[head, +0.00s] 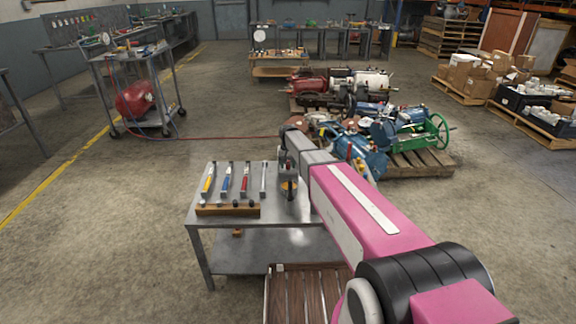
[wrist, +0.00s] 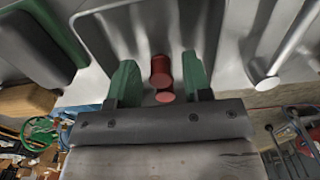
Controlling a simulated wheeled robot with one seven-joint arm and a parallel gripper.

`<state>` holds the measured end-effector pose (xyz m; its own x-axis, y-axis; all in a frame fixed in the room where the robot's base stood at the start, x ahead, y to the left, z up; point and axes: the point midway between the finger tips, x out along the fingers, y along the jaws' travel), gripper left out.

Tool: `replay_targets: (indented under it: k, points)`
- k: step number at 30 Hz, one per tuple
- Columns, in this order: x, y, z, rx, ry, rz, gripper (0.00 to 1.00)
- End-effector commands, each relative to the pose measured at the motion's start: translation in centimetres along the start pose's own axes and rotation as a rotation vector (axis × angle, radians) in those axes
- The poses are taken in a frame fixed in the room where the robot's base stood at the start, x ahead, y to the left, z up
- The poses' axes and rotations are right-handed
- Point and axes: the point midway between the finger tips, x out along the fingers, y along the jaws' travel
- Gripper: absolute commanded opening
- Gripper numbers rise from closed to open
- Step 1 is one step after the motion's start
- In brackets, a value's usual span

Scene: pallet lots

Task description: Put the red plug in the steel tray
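The red plug (wrist: 160,72) shows in the wrist view as a short red cylinder, with a smaller red disc just below it that may be part of it or a reflection. It is between the green fingers of my gripper (wrist: 160,80), with a gap visible on each side. The gripper is open. Behind the plug is the shiny steel tray (wrist: 105,35), with a pale rim; the plug appears within its outline, but I cannot tell whether it rests on the bottom. In the head view my gripper (head: 288,188) is over the table's right part and hides the plug.
The steel table (head: 225,220) carries several slim tools with coloured handles, including a red one (head: 244,178), and a wooden rack (head: 228,209) with dark knobs. A steel rod (wrist: 290,45) lies beside the tray. A pallet of machines (head: 420,160) stands behind.

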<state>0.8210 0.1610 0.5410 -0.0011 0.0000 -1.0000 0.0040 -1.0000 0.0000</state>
Motion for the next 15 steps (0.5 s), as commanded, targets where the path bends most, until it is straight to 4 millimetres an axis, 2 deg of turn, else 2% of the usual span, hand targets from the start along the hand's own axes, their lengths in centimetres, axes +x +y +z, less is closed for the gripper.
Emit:
replay_targets:
  k: [5,8,15]
  points:
    - [-0.3,0.0,0.0,0.0,0.0,0.0,0.45]
    - [-1.1,0.0,0.0,0.0,0.001,0.0,0.45]
    - [-5.5,0.0,0.1,0.0,0.002,0.0,0.45]
